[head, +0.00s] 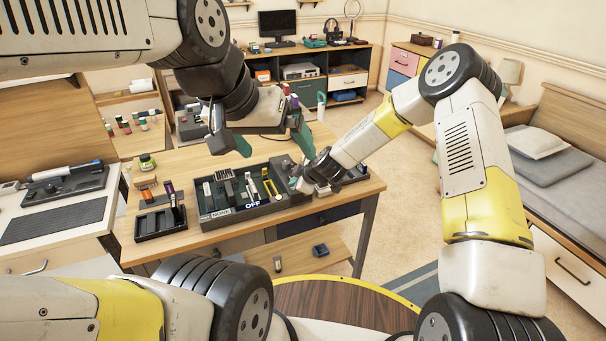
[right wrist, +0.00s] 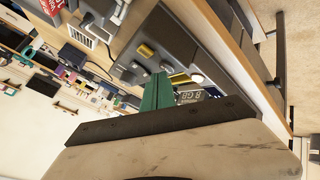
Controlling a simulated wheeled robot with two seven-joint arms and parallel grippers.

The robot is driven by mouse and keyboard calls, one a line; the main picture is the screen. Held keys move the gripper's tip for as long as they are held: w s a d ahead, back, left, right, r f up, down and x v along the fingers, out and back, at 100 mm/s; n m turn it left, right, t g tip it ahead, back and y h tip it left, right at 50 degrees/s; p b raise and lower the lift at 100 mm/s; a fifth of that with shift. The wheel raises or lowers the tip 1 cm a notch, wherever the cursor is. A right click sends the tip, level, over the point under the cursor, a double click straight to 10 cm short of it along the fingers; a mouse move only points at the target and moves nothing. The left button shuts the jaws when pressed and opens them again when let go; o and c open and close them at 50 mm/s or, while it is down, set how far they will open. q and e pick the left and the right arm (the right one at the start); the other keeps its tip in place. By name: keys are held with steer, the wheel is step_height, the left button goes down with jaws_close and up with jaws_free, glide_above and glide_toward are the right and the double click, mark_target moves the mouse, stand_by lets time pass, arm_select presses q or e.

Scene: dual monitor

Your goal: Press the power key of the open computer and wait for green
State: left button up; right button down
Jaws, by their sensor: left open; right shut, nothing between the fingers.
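The open computer (head: 228,216) is a dark, shallow case on the wooden table, with boards and modules inside. Its front edge shows a white "OFF" label, and no green light shows there. My right gripper (head: 300,183) is at the case's right end, shut and empty; contact cannot be told. The right wrist view shows its green fingertips (right wrist: 157,92) together over dark modules with gold parts, near an "8 GB" label. The power key cannot be made out. My left gripper (head: 272,146) is open and empty above the back of the case.
A small dark tray (head: 150,236) with upright modules stands left of the computer. A green-lidded jar (head: 147,163) sits behind it.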

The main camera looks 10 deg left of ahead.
steer(key=shift+f, duration=0.2)
stand_by(0.4)
steer(key=shift+r, duration=0.8)
steer(key=shift+r, duration=2.5)
